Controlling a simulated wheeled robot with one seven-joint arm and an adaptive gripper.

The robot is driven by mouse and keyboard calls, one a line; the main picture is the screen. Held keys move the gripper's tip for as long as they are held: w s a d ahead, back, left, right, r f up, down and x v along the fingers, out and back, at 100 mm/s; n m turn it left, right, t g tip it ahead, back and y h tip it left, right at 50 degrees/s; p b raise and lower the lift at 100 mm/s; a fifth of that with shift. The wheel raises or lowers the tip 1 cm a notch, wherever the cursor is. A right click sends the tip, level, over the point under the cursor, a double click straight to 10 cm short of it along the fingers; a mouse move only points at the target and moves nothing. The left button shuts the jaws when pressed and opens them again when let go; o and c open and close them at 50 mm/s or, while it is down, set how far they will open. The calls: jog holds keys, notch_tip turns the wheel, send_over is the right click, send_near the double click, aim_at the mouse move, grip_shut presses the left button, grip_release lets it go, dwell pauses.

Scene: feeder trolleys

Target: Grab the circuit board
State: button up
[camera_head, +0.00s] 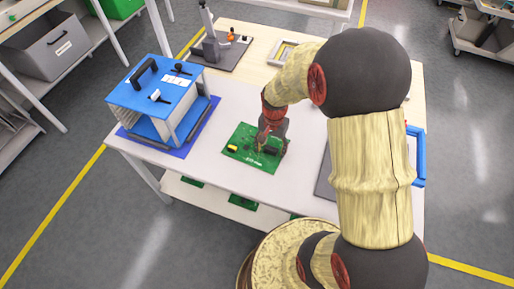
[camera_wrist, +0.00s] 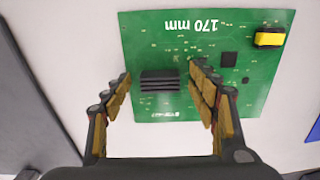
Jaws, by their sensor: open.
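The green circuit board (camera_head: 240,150) lies flat on the white tabletop in the head view. In the wrist view the circuit board (camera_wrist: 200,50) shows white "170 mm" lettering upside down, a black finned block and a yellow part at its upper right. My gripper (camera_head: 264,142) is over the board's right part. In the wrist view my gripper (camera_wrist: 161,92) is open, with its fingertips on either side of the black block and nothing held between them. Whether the fingertips touch the board, I cannot tell.
A blue and white rack (camera_head: 160,95) with a black handle stands on a blue mat left of the board. A dark plate with a grey stand (camera_head: 212,45) is at the back. A blue frame (camera_head: 418,155) lies at the right, partly behind my arm. The white table (camera_head: 190,170) is clear around the board.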

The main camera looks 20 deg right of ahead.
jog(key=shift+c, duration=0.8)
grip_shut()
